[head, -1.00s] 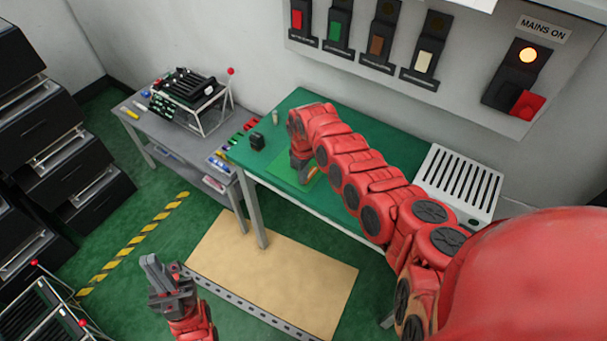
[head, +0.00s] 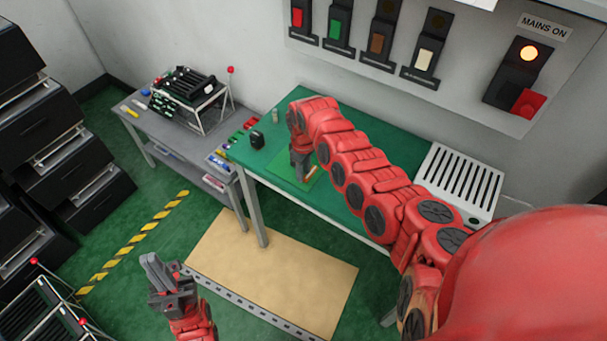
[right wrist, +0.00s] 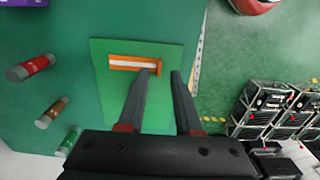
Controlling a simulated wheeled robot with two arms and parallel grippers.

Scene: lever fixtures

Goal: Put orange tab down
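The orange tab (right wrist: 133,63), a short orange piece with a white stripe, shows over the green plate (right wrist: 105,95) in the right wrist view. In the head view only a small orange bit (head: 311,172) shows beside my right gripper (head: 303,178). In the right wrist view my right gripper (right wrist: 164,72) has its fingers apart. The tab's right end is at the left fingertip; I cannot tell whether they touch. I see nothing clamped between the fingers. My left gripper (head: 165,272) is low at the left, away from the table, empty as far as I see.
The green table (head: 345,130) carries a dark block (head: 256,140) and a white slotted rack (head: 458,182). Red (right wrist: 30,67), brown (right wrist: 50,112) and green (right wrist: 70,140) cylinders stand left of the plate. A grey side table (head: 195,140) holds a wire rack. The wall panel is behind.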

